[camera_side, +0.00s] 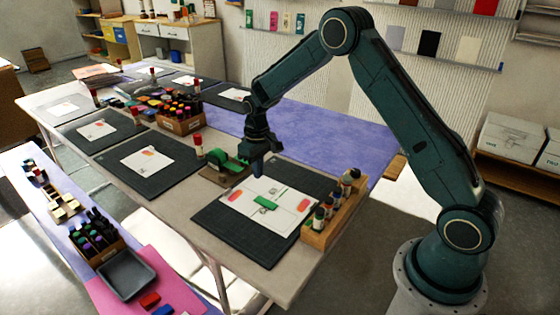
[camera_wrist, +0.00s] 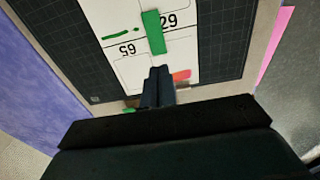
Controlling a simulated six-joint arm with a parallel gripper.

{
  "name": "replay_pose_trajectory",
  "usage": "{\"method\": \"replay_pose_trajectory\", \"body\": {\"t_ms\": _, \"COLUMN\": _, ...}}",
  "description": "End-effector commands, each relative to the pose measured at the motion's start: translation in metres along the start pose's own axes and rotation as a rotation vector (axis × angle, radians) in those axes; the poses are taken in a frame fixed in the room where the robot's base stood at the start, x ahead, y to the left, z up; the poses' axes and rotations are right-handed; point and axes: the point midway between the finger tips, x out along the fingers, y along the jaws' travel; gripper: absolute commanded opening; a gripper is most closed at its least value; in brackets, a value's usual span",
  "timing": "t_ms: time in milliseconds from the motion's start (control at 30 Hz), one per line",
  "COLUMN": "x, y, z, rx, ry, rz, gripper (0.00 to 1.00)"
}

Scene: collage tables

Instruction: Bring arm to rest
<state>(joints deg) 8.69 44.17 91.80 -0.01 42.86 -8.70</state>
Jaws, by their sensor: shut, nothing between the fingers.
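My gripper (camera_side: 257,170) hangs fingers down above the back edge of the near dark cutting mat (camera_side: 225,225). In the wrist view the gripper fingers (camera_wrist: 159,72) are together with nothing between them. A white sheet (camera_side: 285,225) lies on the mat, with a green strip (camera_side: 265,202) near its middle and red patches on both sides. In the wrist view the green strip (camera_wrist: 153,32) lies beside printed numbers, apart from the fingertips. A red-orange patch (camera_wrist: 181,74) shows just right of the fingers.
A green tape dispenser (camera_side: 230,163) stands close left of the gripper. A wooden rack of small bottles (camera_side: 318,237) stands at the mat's right edge. A red-capped glue stick (camera_side: 198,147) stands farther left. A box of markers (camera_side: 182,124) is behind. The purple table area (camera_side: 320,140) is clear.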

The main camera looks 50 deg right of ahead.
Motion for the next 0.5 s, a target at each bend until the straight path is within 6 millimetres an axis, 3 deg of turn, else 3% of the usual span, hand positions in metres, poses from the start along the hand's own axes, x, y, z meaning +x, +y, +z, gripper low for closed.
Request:
{"method": "replay_pose_trajectory", "body": {"t_ms": 267, "x": -0.068, "y": -0.012, "z": 0.02, "rx": -0.002, "ry": 0.06, "rz": 0.008, "gripper": 0.0}}
{"method": "replay_pose_trajectory", "body": {"t_ms": 500, "x": -0.124, "y": -0.025, "z": 0.049, "rx": -0.001, "ry": 0.116, "rz": 0.013, "gripper": 0.0}}
